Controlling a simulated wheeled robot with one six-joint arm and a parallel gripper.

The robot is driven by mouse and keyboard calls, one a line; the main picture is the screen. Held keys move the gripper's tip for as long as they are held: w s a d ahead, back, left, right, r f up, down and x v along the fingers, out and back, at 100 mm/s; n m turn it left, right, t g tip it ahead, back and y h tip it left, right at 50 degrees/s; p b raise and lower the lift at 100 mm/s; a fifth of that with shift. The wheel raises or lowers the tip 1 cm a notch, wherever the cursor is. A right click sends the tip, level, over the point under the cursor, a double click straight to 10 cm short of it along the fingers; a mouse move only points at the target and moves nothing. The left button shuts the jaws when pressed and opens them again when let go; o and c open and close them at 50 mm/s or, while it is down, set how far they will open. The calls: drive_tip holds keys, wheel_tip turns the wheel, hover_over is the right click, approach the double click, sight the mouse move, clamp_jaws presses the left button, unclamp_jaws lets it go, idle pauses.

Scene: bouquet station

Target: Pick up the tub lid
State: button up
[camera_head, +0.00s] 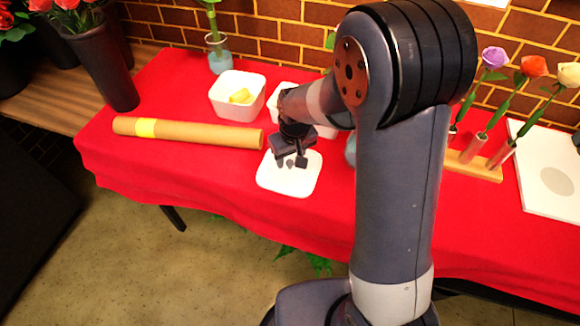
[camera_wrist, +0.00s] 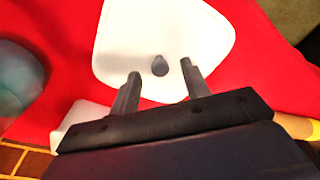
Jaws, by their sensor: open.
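The tub lid (camera_head: 289,184) is a white rounded square lying flat on the red tablecloth near the table's front edge. It has a small grey knob in its middle, and the knob (camera_wrist: 159,66) shows clearly in the wrist view. My gripper (camera_head: 290,162) is over the lid, pointing down. In the wrist view my gripper (camera_wrist: 158,76) is open, with one finger on each side of the knob. I cannot tell whether the fingers touch the lid. Nothing is held between them.
A white tub (camera_head: 237,96) with yellow pieces stands behind left. A brown paper roll (camera_head: 190,133) lies left of the lid. A second white container, partly hidden, and a bluish round thing (camera_wrist: 18,78) are close by. A wooden flower rack (camera_head: 470,166) stands right.

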drive_tip(key=shift+f, duration=0.75)
drive_tip(key=shift+c, duration=0.2)
clamp_jaws()
